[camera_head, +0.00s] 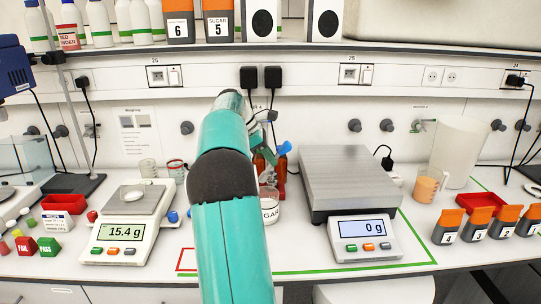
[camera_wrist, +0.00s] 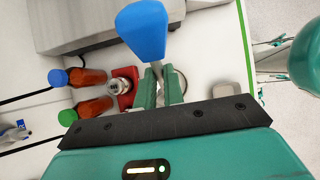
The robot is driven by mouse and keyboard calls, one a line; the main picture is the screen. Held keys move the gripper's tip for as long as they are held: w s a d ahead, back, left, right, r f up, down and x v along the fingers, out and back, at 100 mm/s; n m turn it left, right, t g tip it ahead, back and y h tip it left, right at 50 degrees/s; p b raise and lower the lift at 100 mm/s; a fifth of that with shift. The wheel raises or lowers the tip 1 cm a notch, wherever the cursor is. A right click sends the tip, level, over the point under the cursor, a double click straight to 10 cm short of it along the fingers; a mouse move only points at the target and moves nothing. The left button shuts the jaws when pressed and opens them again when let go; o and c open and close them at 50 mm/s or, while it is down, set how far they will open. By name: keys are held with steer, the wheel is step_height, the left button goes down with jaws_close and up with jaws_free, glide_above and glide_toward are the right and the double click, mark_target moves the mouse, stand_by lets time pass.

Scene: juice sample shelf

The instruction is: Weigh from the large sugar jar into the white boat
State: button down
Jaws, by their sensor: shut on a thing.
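My gripper (camera_wrist: 158,88) is shut on a tool with a blue handle (camera_wrist: 142,30) and a metal stem; the blue end also shows in the head view (camera_head: 285,148). The tool's lower end is hidden. A sugar jar (camera_head: 269,212), its label partly covered by my arm, stands on the bench below my gripper. In the wrist view a round rim shows partly behind the fingers; I cannot tell whether the tool is inside it. A small white dish, seemingly the boat (camera_head: 142,184), sits on the pan of the left balance (camera_head: 120,233), which reads 15.4 g.
A larger scale (camera_head: 366,239) reading 0 g stands right of the jar. Brown bottles (camera_wrist: 88,77) with blue and green caps stand close to my gripper, beside a red object (camera_wrist: 124,84). A shelf (camera_head: 300,45) crosses above. An orange-filled beaker (camera_head: 427,186) stands at right.

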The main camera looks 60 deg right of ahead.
mark_target(264, 173)
steer(key=shift+w+d+f, duration=0.1)
steer(key=shift+f, duration=0.35)
steer(key=shift+w+a+f+g, duration=0.1)
steer(key=shift+a+f+g, duration=0.2)
steer(key=shift+f, duration=0.2)
steer(key=shift+g+h, duration=0.6)
steer(key=shift+g, duration=0.3)
steer(key=shift+w+a+f, duration=0.1)
steer(key=shift+w+f, duration=0.15)
steer(key=shift+f, duration=0.95)
steer(key=shift+w+f, duration=0.2)
steer(key=shift+f, duration=1)
steer(key=shift+w+f, duration=0.2)
steer(key=shift+f, duration=2.4)
steer(key=s+d+r+t+y, duration=0.3)
steer(key=s+r+t+y, duration=0.3)
steer(key=t, duration=0.6)
steer(key=shift+v, duration=1.25)
